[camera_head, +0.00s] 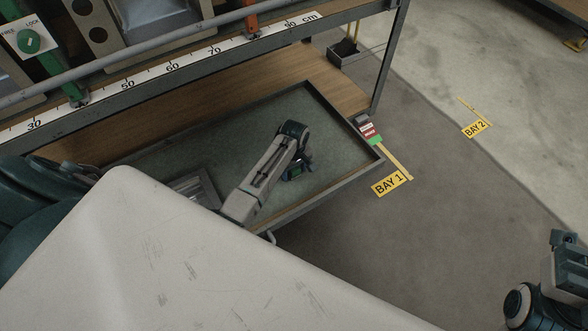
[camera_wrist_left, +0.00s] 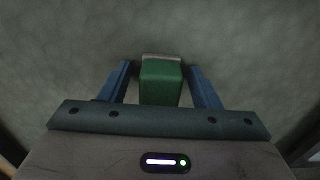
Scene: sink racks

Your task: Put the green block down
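The green block (camera_wrist_left: 161,82) is in the left wrist view, with a pale grey far end. It stands between the two blue fingers of my left gripper (camera_wrist_left: 161,85), with a gap on each side, so the gripper is open around it. In the head view my left gripper (camera_head: 297,170) is low over the grey-green tray (camera_head: 335,128), and the block is mostly hidden by the wrist. Whether the block rests on the tray is hard to tell. My right gripper (camera_head: 566,240) is at the lower right edge, away from the tray; its fingers are unclear.
The tray has a raised dark rim. A metal frame (camera_head: 188,187) lies at its left end. A shelf with a centimetre scale (camera_head: 172,68) runs above and behind it. A red, white and green tag (camera_head: 370,130) is at the right corner, near the BAY 1 label (camera_head: 389,184).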

